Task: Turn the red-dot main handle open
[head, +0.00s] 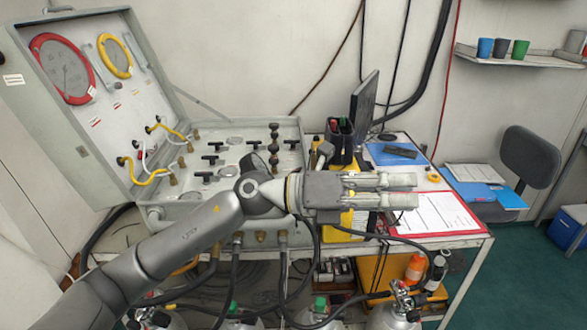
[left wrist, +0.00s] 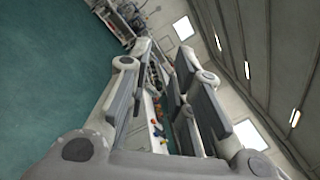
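The open air panel case (head: 165,205) stands on the table at the left, its lid raised. Several black T-shaped handles (head: 210,159) sit on its grey panel face. I cannot make out a red dot on any of them, so the main handle cannot be told apart. My left arm crosses in front of the panel and hides part of its lower right. My left gripper (head: 412,190) points right, right of the case and above the table. It is open and empty, and its spread fingers also show in the left wrist view (left wrist: 163,75). My right gripper is not in view.
A monitor (head: 364,105) and a black pen holder (head: 339,140) stand right of the case. A red-edged paper sheet (head: 440,212) lies on the table. Hoses and gas cylinders (head: 395,313) are below.

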